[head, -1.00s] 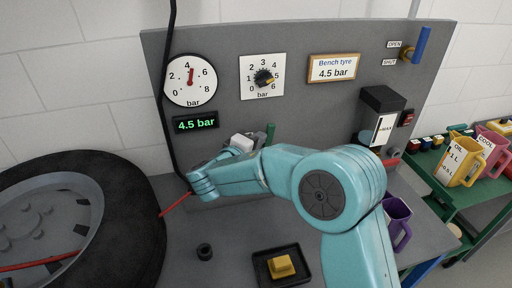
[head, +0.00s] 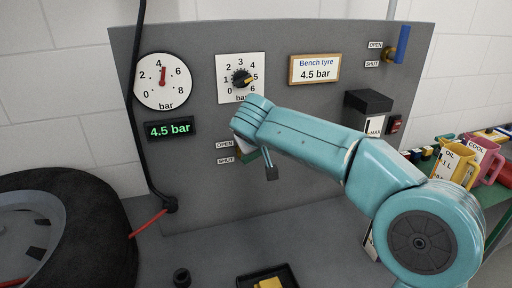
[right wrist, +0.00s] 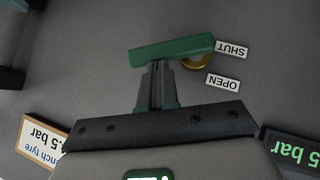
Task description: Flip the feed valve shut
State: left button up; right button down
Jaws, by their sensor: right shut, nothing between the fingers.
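A valve with a green lever (right wrist: 172,48) and a brass hub (right wrist: 197,63) sits on the grey panel, seen upside down in the right wrist view. The lever lies about level, pointing away from its SHUT label (right wrist: 232,48) and OPEN label (right wrist: 222,82). In the head view these labels show as OPEN (head: 224,145) above SHUT (head: 226,160), and only a bit of green shows past my right arm. My right gripper (right wrist: 158,66) is shut and empty, its tips at the lever's edge; I cannot tell if they touch. My left gripper is out of view.
Another valve with an upright blue handle (head: 402,44) has its own OPEN and SHUT labels, upper right. A tyre (head: 80,215) stands left. A black tray (head: 288,272) lies on the bench.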

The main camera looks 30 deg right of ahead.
jog(key=d+f+y, duration=0.1)
jog(key=d+m+y+b, duration=0.1)
jog(key=y, duration=0.1)
jog(key=shift+s+f+m+t, duration=0.25)
jog(key=shift+f+m+t, duration=0.05)
jog(key=shift+f, duration=0.05)
jog(key=shift+d+f, duration=0.1)
jog(key=shift+s+b, duration=0.1)
jog(key=shift+b, duration=0.2)
dwell(0.4)
jog(key=v, duration=1.6)
